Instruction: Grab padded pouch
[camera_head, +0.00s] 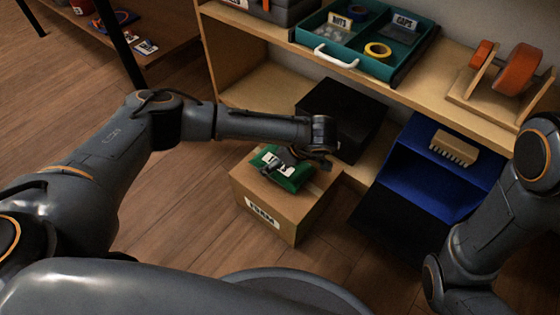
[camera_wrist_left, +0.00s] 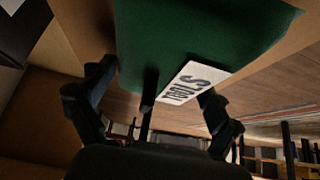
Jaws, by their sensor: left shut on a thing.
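The padded pouch (camera_head: 289,180) is green with a white label. It is at the top of a cardboard box (camera_head: 266,215) with a white label on its side. My left gripper (camera_head: 296,164) reaches over the pouch from above and is shut on it. In the left wrist view the green pouch (camera_wrist_left: 190,35) fills the upper middle, its label reading "TOOLS", with the fingers (camera_wrist_left: 150,105) on either side. I cannot tell whether the pouch still touches the box. My right arm shows at the right edge, but its gripper is out of view.
A wooden shelf unit stands behind, with a teal tray (camera_head: 309,42) on top. A black box (camera_head: 345,112) is right behind the gripper. A blue open bin (camera_head: 425,178) with a brush (camera_head: 454,148) stands to the right. Wooden floor is clear left of the cardboard box.

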